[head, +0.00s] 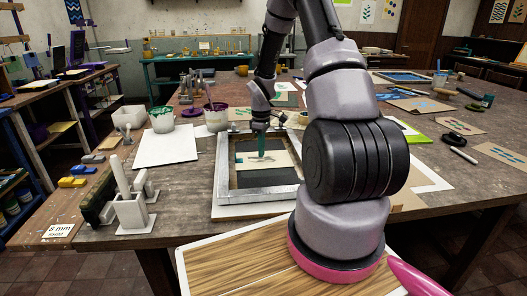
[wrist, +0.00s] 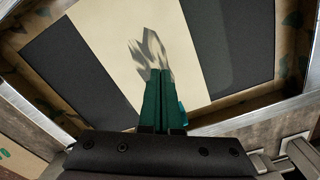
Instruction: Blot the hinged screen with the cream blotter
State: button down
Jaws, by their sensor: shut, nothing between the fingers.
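The hinged screen (head: 225,190) lies flat on the table, a pale frame around dark mesh. Its mesh also shows in the wrist view (wrist: 55,75). The cream blotter (head: 285,158) lies across the middle of the mesh, inside the frame, and it crosses the wrist view as a pale band (wrist: 110,40). My gripper (head: 262,158) points down over the blotter with its teal fingers together and empty; they also show in the wrist view (wrist: 161,72). Jagged grey marks, perhaps shadow, lie on the blotter by the fingertips. I cannot tell whether the tips touch it.
Left of the screen are a white sheet (head: 165,145) and a grey stand (head: 132,205). Paint pots (head: 161,120) stand behind the sheet. Metal clamp parts (wrist: 300,152) sit beside the frame. Cards and tools lie on the right of the table.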

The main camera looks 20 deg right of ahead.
aim_at(253, 158)
jog(key=shift+w+a, duration=0.35)
jog(key=shift+w, duration=0.3)
jog(key=shift+w+a, duration=0.35)
jog(key=shift+w, duration=0.25)
jog(key=shift+w+a, duration=0.35)
jog(key=shift+w, duration=0.3)
jog(key=shift+f, duration=1.1)
jog(key=shift+r, duration=3.5)
